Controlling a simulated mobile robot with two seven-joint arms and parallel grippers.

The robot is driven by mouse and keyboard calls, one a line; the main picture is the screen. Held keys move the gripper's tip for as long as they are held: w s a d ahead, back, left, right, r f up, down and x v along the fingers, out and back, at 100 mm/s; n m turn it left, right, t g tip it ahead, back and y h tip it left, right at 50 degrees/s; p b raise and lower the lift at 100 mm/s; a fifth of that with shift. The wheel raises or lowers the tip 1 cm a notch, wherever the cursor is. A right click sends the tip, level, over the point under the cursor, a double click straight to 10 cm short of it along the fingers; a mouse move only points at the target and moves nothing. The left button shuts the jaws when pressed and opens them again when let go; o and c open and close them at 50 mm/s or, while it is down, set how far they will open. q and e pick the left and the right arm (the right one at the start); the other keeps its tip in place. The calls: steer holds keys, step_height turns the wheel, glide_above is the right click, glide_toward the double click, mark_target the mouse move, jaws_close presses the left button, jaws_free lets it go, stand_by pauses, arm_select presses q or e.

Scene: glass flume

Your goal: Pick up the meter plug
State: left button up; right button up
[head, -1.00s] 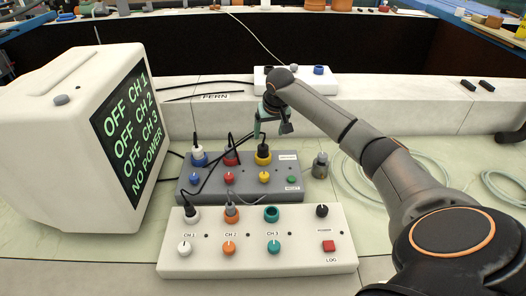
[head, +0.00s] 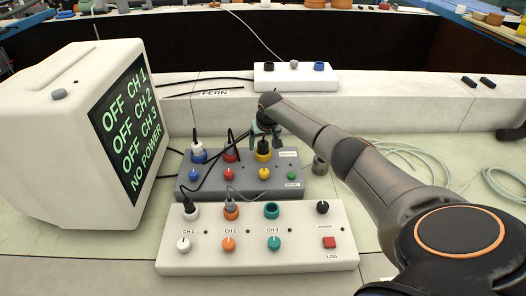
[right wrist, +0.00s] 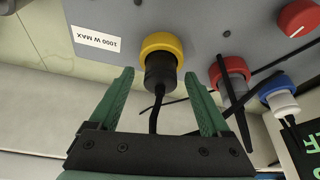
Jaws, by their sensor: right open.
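A black plug (right wrist: 160,72) with a thin black cable sits in the yellow-ringed socket (right wrist: 163,43) of the grey box (head: 240,187). None of the plugs carries a readable meter label, so I cannot tell by name which is the meter plug. My right gripper (right wrist: 159,76) is open, with its green fingers on either side of this black plug and no visible grip on it. In the head view the right gripper (head: 266,138) is over the yellow socket and partly hides the plug. My left gripper is not in view.
The white front box (head: 255,256) has plugs in CH 1 and CH 2. A monitor (head: 65,130) stands left.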

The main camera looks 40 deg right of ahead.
jaws_close()
stand_by(0.8)
